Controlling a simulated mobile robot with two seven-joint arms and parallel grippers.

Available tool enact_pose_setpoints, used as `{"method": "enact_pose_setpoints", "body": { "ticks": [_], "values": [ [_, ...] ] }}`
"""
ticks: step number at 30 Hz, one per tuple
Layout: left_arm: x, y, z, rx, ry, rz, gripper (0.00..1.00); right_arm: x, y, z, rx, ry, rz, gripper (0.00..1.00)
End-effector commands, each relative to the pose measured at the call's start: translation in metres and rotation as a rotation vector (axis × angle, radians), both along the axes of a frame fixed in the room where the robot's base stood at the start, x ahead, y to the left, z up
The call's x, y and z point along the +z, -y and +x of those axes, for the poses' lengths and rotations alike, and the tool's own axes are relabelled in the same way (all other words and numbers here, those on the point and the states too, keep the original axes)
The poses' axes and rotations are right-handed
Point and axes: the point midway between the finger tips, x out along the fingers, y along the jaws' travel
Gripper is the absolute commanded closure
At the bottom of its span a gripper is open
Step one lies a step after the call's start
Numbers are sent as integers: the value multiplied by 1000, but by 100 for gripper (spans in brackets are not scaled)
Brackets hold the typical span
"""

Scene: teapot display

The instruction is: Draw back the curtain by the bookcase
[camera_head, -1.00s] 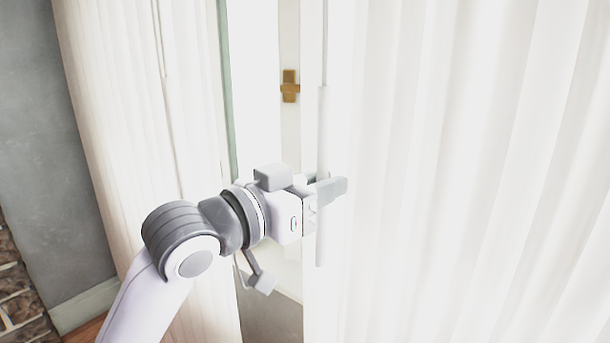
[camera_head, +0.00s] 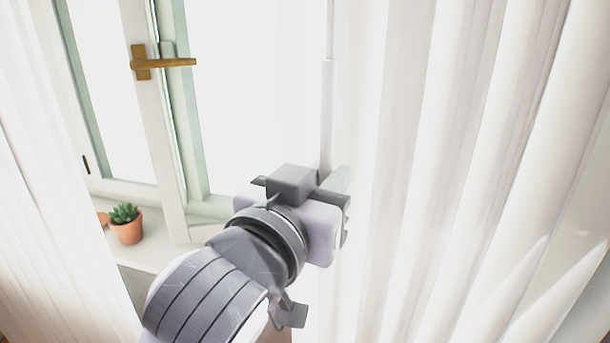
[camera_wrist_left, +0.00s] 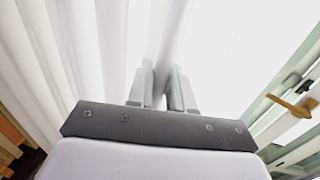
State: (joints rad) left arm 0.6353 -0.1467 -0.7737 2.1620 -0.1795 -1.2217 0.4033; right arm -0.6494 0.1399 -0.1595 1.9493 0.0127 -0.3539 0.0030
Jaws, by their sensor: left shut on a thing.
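The white curtain (camera_head: 450,150) hangs in folds on the right of the head view. A thin white pull rod (camera_head: 327,110) hangs upright at its left edge. My left gripper (camera_head: 336,182) is shut on the rod, close against the curtain's edge. In the left wrist view the two fingers (camera_wrist_left: 162,88) close around the pale rod (camera_wrist_left: 170,45), with curtain folds (camera_wrist_left: 60,50) to the left. The rod below the gripper is hidden by my wrist. The bookcase cannot be made out. My right gripper is not in view.
A window with a pale green frame (camera_head: 178,110) and a brass handle (camera_head: 150,63) is exposed left of the rod. A small potted succulent (camera_head: 126,224) stands on the sill (camera_head: 150,252). Another white curtain (camera_head: 30,200) hangs at the far left.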

Motion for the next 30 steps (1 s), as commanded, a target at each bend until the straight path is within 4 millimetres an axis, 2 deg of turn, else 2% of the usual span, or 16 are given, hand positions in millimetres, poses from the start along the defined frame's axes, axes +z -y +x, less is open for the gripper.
{"method": "enact_pose_setpoints", "body": {
  "ticks": [8,9,10,11,22,30],
  "values": [
    [-1,0,0,0,-3,2,100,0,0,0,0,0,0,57],
    [-1,0,0,0,-3,2,76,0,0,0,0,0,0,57],
    [-1,0,0,0,-3,2,66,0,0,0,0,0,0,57],
    [-1,0,0,0,-3,2,62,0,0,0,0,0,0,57],
    [-1,-2,-4,0,-2,0,62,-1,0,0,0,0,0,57],
    [-2,-20,-33,-1,-1,-2,62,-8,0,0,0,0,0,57]
  ]
}}
